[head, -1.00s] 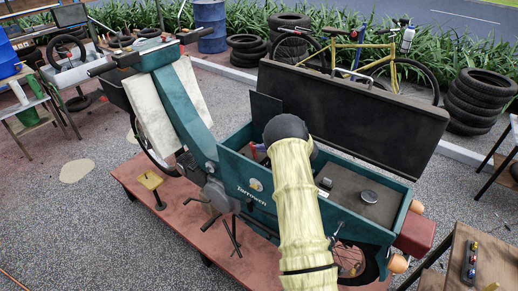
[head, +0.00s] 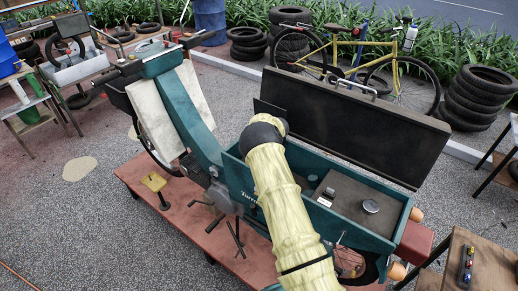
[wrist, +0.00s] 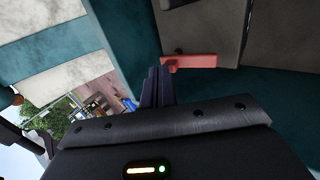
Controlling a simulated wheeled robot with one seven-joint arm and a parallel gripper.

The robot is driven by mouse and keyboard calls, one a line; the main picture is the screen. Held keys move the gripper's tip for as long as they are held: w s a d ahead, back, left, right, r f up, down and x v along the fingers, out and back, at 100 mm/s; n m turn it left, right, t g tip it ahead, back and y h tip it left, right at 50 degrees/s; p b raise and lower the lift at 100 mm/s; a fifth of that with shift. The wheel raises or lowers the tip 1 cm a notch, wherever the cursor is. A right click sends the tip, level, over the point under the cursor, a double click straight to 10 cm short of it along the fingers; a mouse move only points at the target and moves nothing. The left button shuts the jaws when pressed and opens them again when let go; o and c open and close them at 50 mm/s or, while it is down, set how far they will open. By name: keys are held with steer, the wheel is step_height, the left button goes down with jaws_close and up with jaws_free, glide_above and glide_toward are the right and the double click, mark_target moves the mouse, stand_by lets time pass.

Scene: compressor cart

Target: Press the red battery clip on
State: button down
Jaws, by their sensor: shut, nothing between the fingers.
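The red battery clip (wrist: 190,62) shows in the wrist view as a red bar along the edge of a dark grey block, which looks like the battery (wrist: 205,30). My gripper (wrist: 160,70) is shut and empty. Its fingertips lie right beside the left end of the red clip; I cannot tell whether they touch it. In the head view my sleeved arm reaches into the teal compartment (head: 385,238) of the scooter. The arm hides the red clip and my fingers there.
The dark seat lid (head: 350,120) stands open behind the compartment. Its right part holds a grey panel with a round cap (head: 371,206). The teal front shield (head: 185,108) rises at the left. The scooter stands on a red platform (head: 190,220).

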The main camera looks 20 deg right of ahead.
steer(key=shift+w+a, duration=0.15)
steer(key=shift+w, duration=0.05)
steer(key=shift+s+a+r, duration=0.15)
steer(key=shift+s+r, duration=0.05)
steer(key=shift+d+r+p, duration=0.5)
steer(key=shift+r+p, duration=0.1)
steer(key=shift+p, duration=0.15)
steer(key=shift+s+a, duration=0.15)
steer(key=shift+a, duration=0.05)
steer(key=shift+r, duration=0.1)
step_height(320, 180, up, 14)
steer(key=s+d+b, duration=0.1)
steer(key=s, duration=0.1)
steer(key=shift+d+f, duration=0.2)
steer(key=shift+d, duration=0.1)
